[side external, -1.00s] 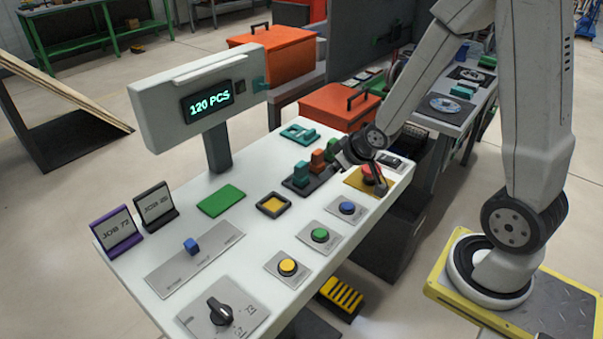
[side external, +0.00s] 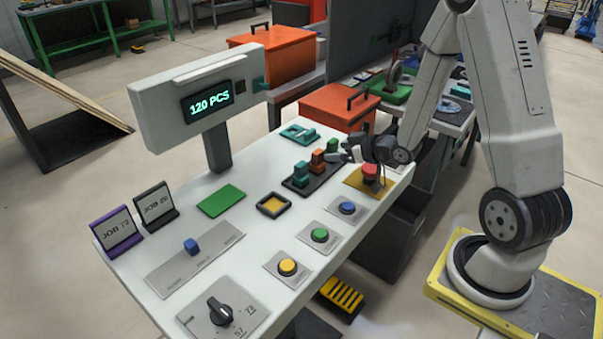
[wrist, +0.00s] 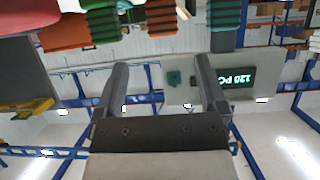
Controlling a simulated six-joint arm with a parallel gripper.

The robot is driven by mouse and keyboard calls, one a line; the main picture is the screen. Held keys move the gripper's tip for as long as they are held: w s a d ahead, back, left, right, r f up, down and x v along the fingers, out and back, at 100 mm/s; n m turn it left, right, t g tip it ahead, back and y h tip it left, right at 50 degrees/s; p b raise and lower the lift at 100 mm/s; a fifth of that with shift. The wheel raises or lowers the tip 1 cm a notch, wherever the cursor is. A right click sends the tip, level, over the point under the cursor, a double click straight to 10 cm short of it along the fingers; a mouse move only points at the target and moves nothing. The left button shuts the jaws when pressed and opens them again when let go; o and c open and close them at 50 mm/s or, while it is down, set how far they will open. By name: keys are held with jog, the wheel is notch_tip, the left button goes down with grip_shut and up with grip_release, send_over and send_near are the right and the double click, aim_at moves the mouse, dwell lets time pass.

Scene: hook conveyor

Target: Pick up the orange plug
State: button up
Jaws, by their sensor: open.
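The orange plug (side external: 317,161) stands upright in a black rack (side external: 322,183), between a teal plug (side external: 300,175) and a green plug (side external: 332,147). My gripper (side external: 346,155) is just right of the rack at about plug height, pointing left across the panel. It is open and empty, apart from the orange plug. In the wrist view, my gripper (wrist: 160,75) shows two spread fingers with only background between them. The orange plug (wrist: 63,32) appears there near the upper left, beside a green plug (wrist: 103,24), outside the fingers.
A red mushroom button (side external: 370,172) on a yellow plate is close under my wrist. A teal fixture (side external: 299,133) lies behind the rack. A display (side external: 208,101) stands on a post to the left. Several push buttons occupy the panel's front.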

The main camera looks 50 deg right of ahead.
aim_at(320, 152)
jog(key=shift+x, duration=1.15)
jog(key=shift+w, duration=0.1)
jog(key=shift+a+x, duration=0.2)
jog(key=shift+x, duration=2.3)
grip_shut()
